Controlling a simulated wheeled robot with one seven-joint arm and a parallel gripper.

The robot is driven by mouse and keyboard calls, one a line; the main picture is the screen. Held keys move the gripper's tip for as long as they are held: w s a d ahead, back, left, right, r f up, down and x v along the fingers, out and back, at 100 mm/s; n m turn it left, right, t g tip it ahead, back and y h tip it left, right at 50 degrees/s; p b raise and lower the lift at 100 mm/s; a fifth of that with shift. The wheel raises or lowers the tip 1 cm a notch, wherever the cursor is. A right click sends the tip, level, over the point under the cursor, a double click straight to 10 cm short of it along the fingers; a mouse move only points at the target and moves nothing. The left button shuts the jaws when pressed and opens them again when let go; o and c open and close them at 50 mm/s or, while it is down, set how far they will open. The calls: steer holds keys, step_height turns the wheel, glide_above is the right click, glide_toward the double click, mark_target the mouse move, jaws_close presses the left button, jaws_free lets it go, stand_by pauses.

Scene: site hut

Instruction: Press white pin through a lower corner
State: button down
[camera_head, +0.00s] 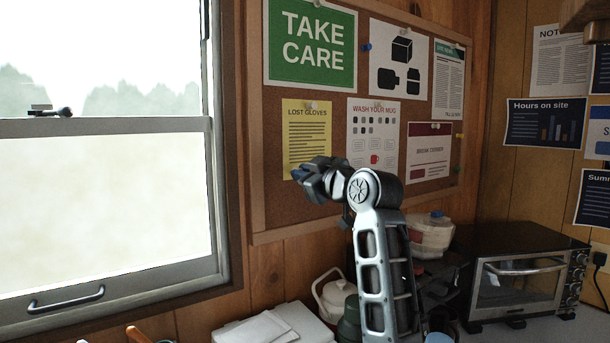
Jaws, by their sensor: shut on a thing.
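The yellow "LOST GLOVES" notice (306,137) hangs on the cork board (283,215), with a pale pin (312,105) at its top edge. The gripper and wrist cover the notice's lower right part. I cannot tell whether the tip touches the paper.
The "WASH YOUR MUG" sheet (373,135) hangs close to the right of my wrist. The window frame (218,150) stands left of the board. Below are a white kettle (330,297), a pale pot (432,238) and a toaster oven (520,280).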

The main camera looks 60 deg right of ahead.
steer(key=shift+x, duration=0.85)
stand_by(0.7)
stand_by(1.4)
steer(key=c, duration=1.1)
jaws_free()
steer(key=shift+o, duration=0.2)
steer(key=b+v, duration=0.1)
steer(key=v, duration=0.7)
